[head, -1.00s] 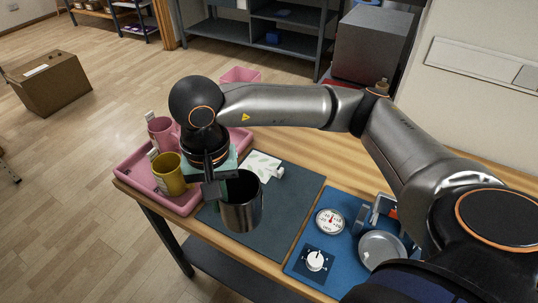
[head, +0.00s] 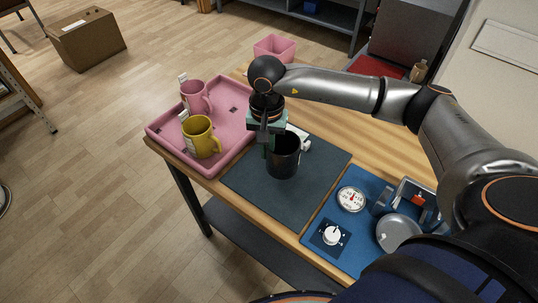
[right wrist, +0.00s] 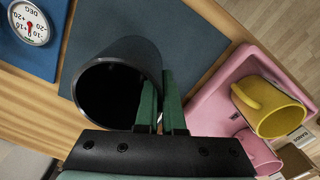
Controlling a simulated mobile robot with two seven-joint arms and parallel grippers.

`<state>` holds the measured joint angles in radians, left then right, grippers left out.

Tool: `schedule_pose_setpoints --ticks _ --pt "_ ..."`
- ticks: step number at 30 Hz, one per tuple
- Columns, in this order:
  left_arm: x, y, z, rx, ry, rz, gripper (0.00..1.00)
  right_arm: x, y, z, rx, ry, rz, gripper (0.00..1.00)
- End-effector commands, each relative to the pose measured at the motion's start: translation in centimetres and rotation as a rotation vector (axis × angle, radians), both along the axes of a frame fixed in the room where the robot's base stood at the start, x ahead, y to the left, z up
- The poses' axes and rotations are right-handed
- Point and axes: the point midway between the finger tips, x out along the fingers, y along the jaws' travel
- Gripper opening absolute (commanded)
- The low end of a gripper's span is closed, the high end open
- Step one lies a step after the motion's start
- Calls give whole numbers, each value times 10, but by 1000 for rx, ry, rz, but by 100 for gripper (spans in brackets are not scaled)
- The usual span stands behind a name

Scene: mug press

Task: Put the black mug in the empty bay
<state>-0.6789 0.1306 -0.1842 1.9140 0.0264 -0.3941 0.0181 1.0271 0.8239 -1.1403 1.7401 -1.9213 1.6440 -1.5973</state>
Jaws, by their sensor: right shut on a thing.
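The black mug (head: 284,160) is upright at the dark mat in the head view; whether its base touches the mat, I cannot tell. My right gripper (head: 268,146) is shut on it at its left side. In the right wrist view the green fingers (right wrist: 162,108) are at the side of the mug (right wrist: 118,62), whose dark opening shows; the exact grip is partly hidden. The pink tray (head: 161,146) stands left of the gripper. It holds a yellow mug (head: 201,138) and a pink mug (head: 194,97). Its right part is bare, with small dark marks. My left gripper is not in view.
The dark mat (head: 295,205) lies on the wooden table (head: 336,107). A white object (head: 300,137) lies behind the black mug. The blue mat at right holds a dial (head: 351,199), a knob (head: 332,236) and a round metal part (head: 398,234). A pink bin (head: 273,47) is beyond the table.

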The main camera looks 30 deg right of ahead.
Motion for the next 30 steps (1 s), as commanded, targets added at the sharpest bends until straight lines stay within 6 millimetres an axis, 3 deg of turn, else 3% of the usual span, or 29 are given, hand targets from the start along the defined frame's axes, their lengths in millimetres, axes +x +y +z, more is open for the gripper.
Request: schedule_pose_setpoints --ticks 12,24,25,30 --pt "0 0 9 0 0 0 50 7 -8 -41 2 -1 1 0" --pt "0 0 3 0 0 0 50 7 -8 -48 1 -2 1 0" --pt "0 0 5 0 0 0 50 6 -8 -46 1 -1 1 9" --pt "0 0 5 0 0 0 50 6 -8 -46 0 0 1 28"
